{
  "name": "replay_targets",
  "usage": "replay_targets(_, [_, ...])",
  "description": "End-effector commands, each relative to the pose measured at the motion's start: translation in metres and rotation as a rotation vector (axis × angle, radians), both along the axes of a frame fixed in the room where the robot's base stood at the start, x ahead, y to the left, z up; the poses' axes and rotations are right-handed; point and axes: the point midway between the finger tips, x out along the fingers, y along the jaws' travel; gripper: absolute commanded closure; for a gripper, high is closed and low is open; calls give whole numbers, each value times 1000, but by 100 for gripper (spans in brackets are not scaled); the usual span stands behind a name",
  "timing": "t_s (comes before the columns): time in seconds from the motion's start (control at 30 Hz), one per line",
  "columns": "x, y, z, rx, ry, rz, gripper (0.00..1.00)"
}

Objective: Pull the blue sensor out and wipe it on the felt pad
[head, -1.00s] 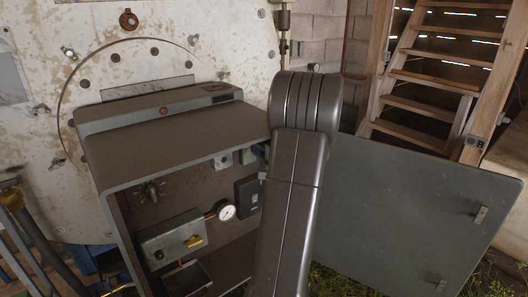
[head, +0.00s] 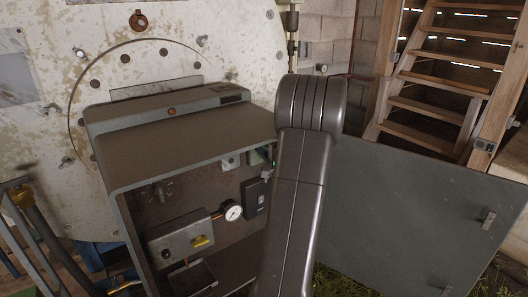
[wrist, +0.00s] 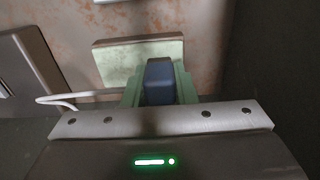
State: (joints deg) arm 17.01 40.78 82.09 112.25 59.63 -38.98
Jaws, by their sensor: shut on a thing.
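The blue sensor (wrist: 160,84) is between the green fingers of my gripper (wrist: 159,74) in the wrist view. My gripper is shut on it. A pale green plate (wrist: 112,62) is on the rusty wall just behind the sensor. I cannot tell whether the sensor still sits in it. A white cable (wrist: 58,99) runs left from beside the fingers. In the head view my arm hides the gripper and the sensor. I cannot identify the felt pad for sure; a dark tray (head: 193,279) lies low in the open cabinet.
Wooden stairs (head: 440,75) rise behind. A dark surface borders the wrist view's right.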

Motion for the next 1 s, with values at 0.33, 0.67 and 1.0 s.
replay_targets(0.33, [4, 3, 0, 0, -1, 0, 100])
replay_targets(0.67, [3, 3, -8, -1, -1, 0, 100])
replay_targets(1.0, [3, 3, -22, 0, -1, 1, 100])
